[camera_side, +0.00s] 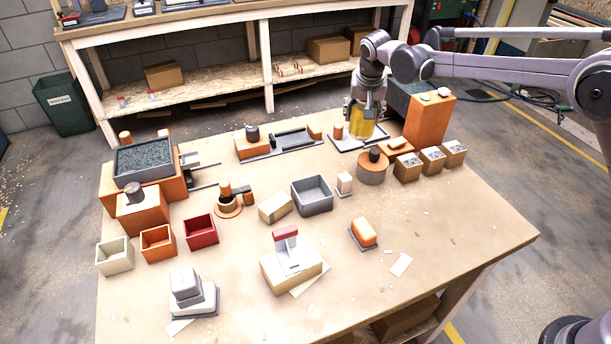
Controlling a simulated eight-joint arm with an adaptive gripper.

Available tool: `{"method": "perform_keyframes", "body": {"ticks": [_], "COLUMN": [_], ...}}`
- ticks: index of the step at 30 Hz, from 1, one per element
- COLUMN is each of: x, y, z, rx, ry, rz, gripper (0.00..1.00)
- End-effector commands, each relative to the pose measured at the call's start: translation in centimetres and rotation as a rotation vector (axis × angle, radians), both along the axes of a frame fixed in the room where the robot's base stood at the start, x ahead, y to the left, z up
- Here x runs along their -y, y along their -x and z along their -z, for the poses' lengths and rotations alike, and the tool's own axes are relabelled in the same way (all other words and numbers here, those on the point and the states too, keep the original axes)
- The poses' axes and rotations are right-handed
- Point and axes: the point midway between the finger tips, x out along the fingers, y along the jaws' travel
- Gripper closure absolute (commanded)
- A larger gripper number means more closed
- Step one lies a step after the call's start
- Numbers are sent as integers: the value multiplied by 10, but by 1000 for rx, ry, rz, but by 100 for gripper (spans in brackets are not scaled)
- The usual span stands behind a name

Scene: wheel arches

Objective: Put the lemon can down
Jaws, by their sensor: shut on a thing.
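The lemon can (362,124) is a yellow cylinder at the back right of the table, upright between the fingers of my gripper (364,112). My gripper points down and is shut on the can. The can is over or on a flat pale tray with a dark rim (345,143). I cannot tell whether its base touches the tray. The fingers hide part of the can's upper side.
A small orange cylinder (338,131) stands close left of the can. A tall orange block (429,120) is to the right. A round orange stand (371,172) with a dark knob is in front. Several small boxes (431,160) sit right. The table's front right (460,225) is clear.

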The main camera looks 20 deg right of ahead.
Motion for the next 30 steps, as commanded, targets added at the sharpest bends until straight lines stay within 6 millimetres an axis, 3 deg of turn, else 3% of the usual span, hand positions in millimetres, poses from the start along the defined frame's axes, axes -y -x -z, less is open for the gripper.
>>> {"method": "perform_keyframes", "body": {"ticks": [5, 11, 21, 30], "x": [29, 85, 165, 207], "y": [14, 54, 150, 245], "z": [-10, -23, -32, -25], "rx": [-3, -12, -16, -10], "ry": [-2, -6, -10, -9], "rz": [3, -1, -16, -25], "gripper": [87, 87, 87, 87]}}
